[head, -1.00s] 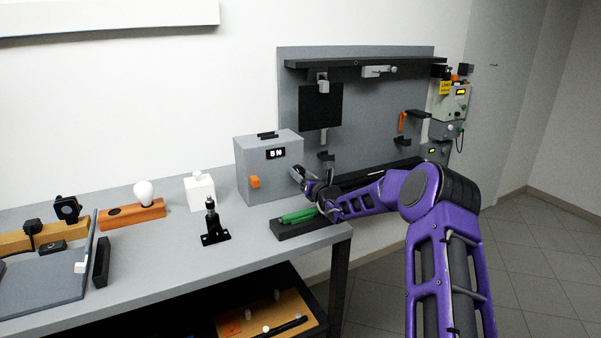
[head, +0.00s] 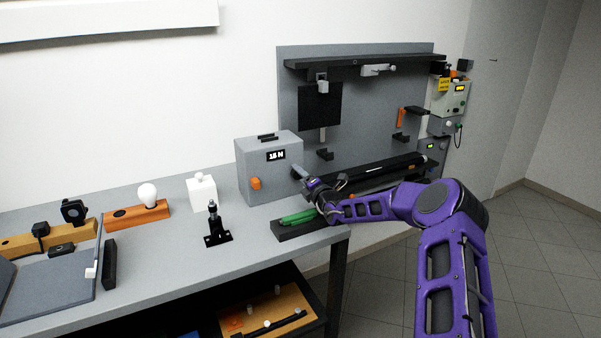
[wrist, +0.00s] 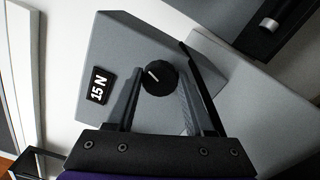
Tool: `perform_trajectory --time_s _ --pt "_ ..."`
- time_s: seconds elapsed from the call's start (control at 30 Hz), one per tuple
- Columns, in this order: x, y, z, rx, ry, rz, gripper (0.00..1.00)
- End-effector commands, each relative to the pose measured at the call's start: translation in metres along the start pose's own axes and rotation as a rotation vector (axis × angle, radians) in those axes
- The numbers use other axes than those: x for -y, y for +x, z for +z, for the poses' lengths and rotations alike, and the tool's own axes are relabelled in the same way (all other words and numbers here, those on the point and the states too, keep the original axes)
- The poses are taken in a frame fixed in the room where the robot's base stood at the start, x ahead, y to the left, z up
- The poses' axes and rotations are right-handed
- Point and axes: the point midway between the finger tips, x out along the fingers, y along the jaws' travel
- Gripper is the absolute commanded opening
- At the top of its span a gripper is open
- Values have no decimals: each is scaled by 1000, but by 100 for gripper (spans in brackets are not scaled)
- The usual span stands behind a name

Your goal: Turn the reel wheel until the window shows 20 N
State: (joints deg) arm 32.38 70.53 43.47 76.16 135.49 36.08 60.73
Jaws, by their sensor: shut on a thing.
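The grey box (head: 258,178) stands on the bench, with its window (head: 276,155) on the front face. The window reads 15 N, and it also shows in the wrist view (wrist: 98,86), turned on its side. The reel wheel (wrist: 160,79) is a round black knob with a white mark, on the same box. My gripper (wrist: 164,68) has one finger on each side of the wheel and is shut on it. In the head view my gripper (head: 302,174) reaches the box's right side, and the wheel is hidden there.
A green object in a dark tray (head: 307,230) lies just below my wrist. A black post stand (head: 216,232) and a white bottle-like block (head: 202,194) stand to the left. A grey pegboard (head: 372,127) rises behind.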

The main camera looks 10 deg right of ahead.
Motion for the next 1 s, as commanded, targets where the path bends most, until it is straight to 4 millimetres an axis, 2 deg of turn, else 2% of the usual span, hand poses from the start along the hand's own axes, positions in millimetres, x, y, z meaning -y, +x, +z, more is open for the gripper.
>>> perform_trajectory --time_s 0.3,0.8,0.83,1.0 --pt "0 0 0 0 111 -1 0" --pt "0 0 0 0 129 0 0" --pt "1 0 0 0 128 0 55" --pt "0 0 0 0 128 0 83"
